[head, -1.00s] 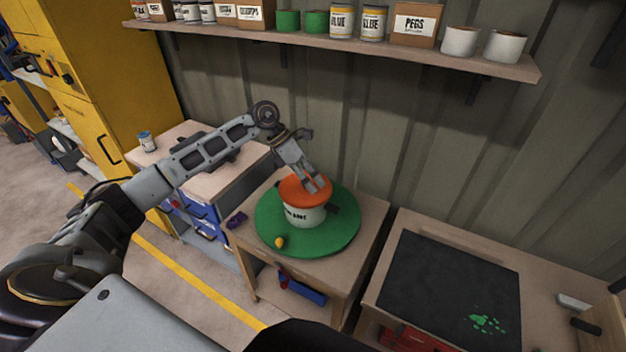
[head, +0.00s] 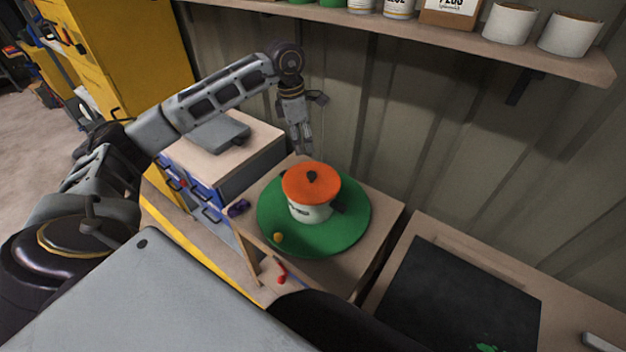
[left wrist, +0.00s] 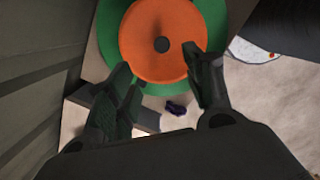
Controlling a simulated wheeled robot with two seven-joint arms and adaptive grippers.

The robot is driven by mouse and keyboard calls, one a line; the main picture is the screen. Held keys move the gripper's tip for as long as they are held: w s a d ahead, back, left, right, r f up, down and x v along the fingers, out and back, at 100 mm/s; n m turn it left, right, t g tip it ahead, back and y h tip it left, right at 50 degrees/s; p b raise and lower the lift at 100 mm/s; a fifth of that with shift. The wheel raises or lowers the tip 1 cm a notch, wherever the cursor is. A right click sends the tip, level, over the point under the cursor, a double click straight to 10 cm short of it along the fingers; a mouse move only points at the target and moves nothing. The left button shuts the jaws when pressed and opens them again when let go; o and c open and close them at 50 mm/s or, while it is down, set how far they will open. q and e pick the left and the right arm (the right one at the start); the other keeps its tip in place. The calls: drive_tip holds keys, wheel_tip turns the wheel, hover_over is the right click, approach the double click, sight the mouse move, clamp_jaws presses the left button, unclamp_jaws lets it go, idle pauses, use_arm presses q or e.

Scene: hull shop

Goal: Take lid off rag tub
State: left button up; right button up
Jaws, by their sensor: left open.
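The rag tub (head: 309,209) is a white pot with dark side handles. It stands upright on a round green mat (head: 345,232) on a small wooden table. Its orange lid (head: 297,186), with a dark knob (head: 311,176) in the middle, sits on top. My left gripper (head: 304,151) hangs just behind and above the tub, fingers pointing down, apart from the lid. In the left wrist view the orange lid (left wrist: 160,62) lies beyond the two spread fingers (left wrist: 165,85), with nothing between them. My right gripper is not in view.
A shelf (head: 560,58) with cans runs along the wall above. A dark mat (head: 455,295) covers the right bench.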

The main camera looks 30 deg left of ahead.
use_arm(q)
hover_over(311, 174)
drive_tip(key=a, duration=0.1)
wheel_tip(311, 174, down, 8)
drive_tip(key=shift+s+r, duration=0.1)
drive_tip(key=shift+r, duration=0.1)
drive_tip(key=shift+f, duration=0.6)
drive_tip(key=shift+d+f+p, duration=0.2)
drive_tip(key=shift+d+f, duration=0.05)
drive_tip(key=shift+f, duration=0.7)
drive_tip(key=shift+d+f+p, duration=0.15)
drive_tip(key=shift+d+f, duration=0.05)
drive_tip(key=shift+f, duration=0.75)
drive_tip(key=shift+w+f, duration=0.2)
drive_tip(key=shift+f, duration=0.35)
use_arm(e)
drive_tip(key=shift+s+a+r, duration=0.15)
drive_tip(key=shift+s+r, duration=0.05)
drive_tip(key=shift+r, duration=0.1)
use_arm(q)
drive_tip(key=shift+c, duration=0.4)
